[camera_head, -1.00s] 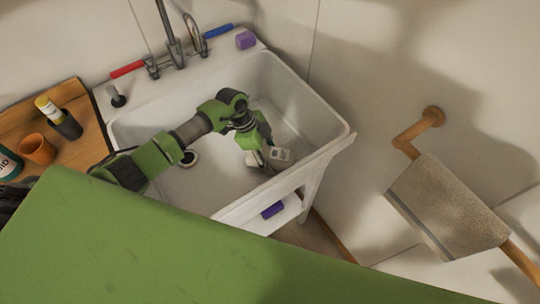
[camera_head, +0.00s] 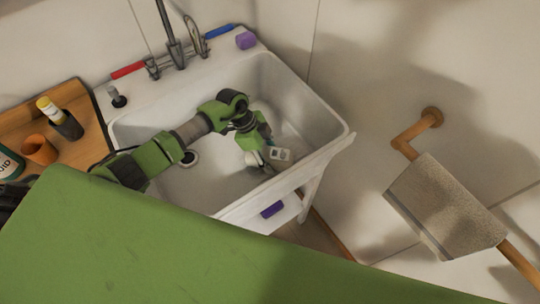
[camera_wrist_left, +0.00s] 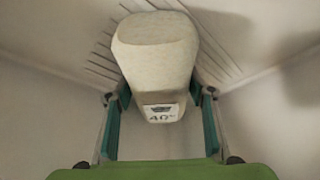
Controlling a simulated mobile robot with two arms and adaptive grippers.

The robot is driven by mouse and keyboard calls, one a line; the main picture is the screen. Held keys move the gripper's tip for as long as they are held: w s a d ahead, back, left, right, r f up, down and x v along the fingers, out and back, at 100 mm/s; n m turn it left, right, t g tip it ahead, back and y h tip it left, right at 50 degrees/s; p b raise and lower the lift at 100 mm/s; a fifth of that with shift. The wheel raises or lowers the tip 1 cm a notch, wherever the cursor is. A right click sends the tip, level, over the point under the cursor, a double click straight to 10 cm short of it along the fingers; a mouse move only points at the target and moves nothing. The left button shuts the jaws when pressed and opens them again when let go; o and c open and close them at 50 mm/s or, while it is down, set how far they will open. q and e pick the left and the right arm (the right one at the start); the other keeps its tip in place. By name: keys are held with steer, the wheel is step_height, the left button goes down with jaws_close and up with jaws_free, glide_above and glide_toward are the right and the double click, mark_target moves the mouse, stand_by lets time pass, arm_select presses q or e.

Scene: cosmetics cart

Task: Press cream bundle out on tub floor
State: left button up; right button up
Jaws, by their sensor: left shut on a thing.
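The cream bundle (camera_wrist_left: 155,50) is a pale, rounded, block-like piece with a small printed tag reading about "40" on its near end. In the left wrist view it lies between the two teal-padded fingers of my left gripper (camera_wrist_left: 160,97), which is shut on it. In the head view my left gripper (camera_head: 266,155) reaches down into the white tub (camera_head: 215,185), with the pale bundle (camera_head: 280,155) at its fingers, low in the tub. Whether the bundle touches the tub floor (camera_wrist_left: 275,130) is hard to tell. My right gripper is not in view.
The tub's right and front walls stand close to my gripper. Faucet pipes (camera_head: 170,45) and a purple block (camera_head: 245,40) are at the back rim. A wooden shelf with an orange cup (camera_head: 39,149) is left. A towel (camera_head: 447,207) hangs right.

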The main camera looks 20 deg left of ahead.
mark_target(270, 152)
arm_select(q)
steer(key=shift+s+f+p, duration=0.1)
steer(key=shift+p, duration=0.25)
stand_by(0.5)
step_height(270, 152, up, 15)
steer(key=p, duration=1.6)
steer(key=shift+r, duration=0.2)
